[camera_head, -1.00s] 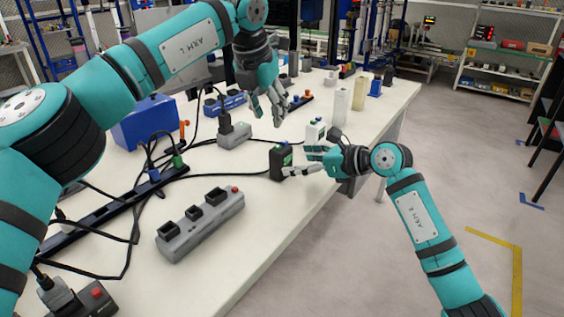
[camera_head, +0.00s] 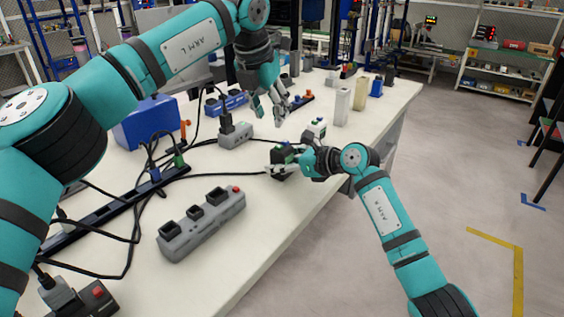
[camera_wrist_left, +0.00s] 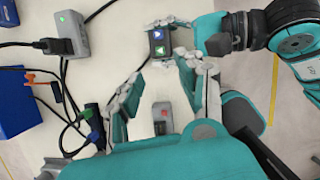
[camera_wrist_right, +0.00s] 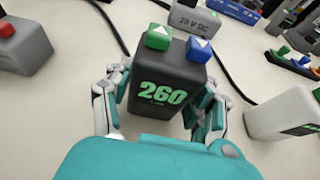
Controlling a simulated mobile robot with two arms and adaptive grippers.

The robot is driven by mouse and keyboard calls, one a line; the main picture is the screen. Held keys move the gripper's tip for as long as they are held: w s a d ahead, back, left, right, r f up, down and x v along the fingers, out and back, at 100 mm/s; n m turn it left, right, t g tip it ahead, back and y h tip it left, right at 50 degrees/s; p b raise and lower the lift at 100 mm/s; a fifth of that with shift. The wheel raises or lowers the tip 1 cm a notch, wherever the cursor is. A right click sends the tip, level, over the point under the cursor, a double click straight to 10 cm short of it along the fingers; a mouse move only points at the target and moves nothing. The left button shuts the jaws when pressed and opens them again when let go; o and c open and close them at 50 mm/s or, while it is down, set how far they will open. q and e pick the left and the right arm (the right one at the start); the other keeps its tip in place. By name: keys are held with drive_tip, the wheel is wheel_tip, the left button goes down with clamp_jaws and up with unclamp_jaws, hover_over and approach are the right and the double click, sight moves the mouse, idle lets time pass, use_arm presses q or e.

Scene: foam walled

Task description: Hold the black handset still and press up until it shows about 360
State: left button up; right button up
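The black handset (camera_head: 281,163) stands near the table's front edge. In the right wrist view the handset (camera_wrist_right: 168,90) shows 260 in green digits. On its top are a green button (camera_wrist_right: 158,38) and a blue button (camera_wrist_right: 198,49), each with a white arrow. My right gripper (camera_wrist_right: 165,98) has its fingers against both sides of the handset. My left gripper (camera_head: 267,110) is open and empty, above the table beyond the handset. In the left wrist view the handset (camera_wrist_left: 158,45) lies just past my left fingertips, its buttons facing up.
A white handset-like box (camera_head: 317,128) stands close beyond my right gripper. A grey socket strip (camera_head: 203,222) lies nearer me, a grey box (camera_head: 235,136) with a plug farther back. Black cables cross the table. Pale blocks (camera_head: 342,106) stand farther along it.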

drive_tip(key=c, duration=0.7)
use_arm(q)
drive_tip(key=shift+c, duration=0.6)
use_arm(e)
drive_tip(key=shift+c, duration=0.3)
use_arm(q)
clamp_jaws()
